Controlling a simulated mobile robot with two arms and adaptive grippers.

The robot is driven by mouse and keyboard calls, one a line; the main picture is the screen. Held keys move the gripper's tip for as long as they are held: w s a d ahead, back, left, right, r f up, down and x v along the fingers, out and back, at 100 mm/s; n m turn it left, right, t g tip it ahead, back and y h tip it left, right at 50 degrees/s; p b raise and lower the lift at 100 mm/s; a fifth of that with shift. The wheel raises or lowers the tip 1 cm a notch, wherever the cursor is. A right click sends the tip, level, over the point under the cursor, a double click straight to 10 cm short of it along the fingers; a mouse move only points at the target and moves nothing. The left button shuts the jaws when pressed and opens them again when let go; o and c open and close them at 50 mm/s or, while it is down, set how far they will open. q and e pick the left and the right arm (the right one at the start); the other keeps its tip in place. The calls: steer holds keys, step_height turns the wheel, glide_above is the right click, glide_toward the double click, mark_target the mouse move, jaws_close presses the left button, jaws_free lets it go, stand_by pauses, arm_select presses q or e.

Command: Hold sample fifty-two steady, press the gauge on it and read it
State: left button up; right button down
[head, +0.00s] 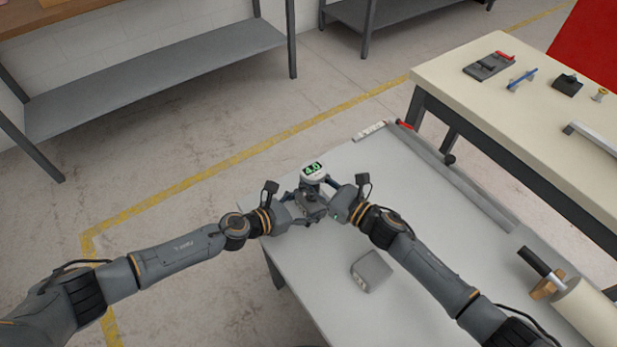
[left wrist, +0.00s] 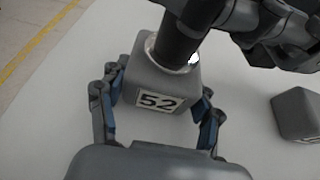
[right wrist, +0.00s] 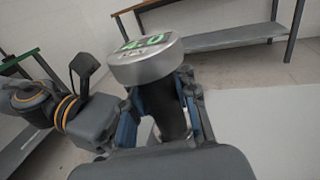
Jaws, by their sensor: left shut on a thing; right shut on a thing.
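Sample fifty-two is a grey foam block (left wrist: 162,84) labelled 52, standing on the pale table; it also shows small in the head view (head: 313,207). My left gripper (head: 299,207) is shut on it, one finger on each side. My right gripper (head: 331,191) is shut on the dark handle of the gauge (head: 313,171), which stands upright over the block. In the left wrist view its round foot (left wrist: 178,56) appears to rest on the block's top. The gauge's lit green display shows in the right wrist view (right wrist: 143,44) and appears to read 4.0.
A second grey block (head: 372,270) lies on the table, nearer me and to the right. A pale roll (head: 588,308) lies at the right. A cream bench (head: 480,95) with several small tools stands beyond. The table (head: 310,285) is bare around the blocks.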

mark_target(308, 170)
arm_select(q)
steer(key=shift+s, duration=0.1)
arm_select(e)
steer(key=shift+d+f, duration=0.1)
steer(key=shift+f, duration=0.4)
stand_by(0.4)
steer(key=shift+r, duration=2.2)
arm_select(q)
steer(key=o, duration=1.2)
steer(key=v, duration=1.2)
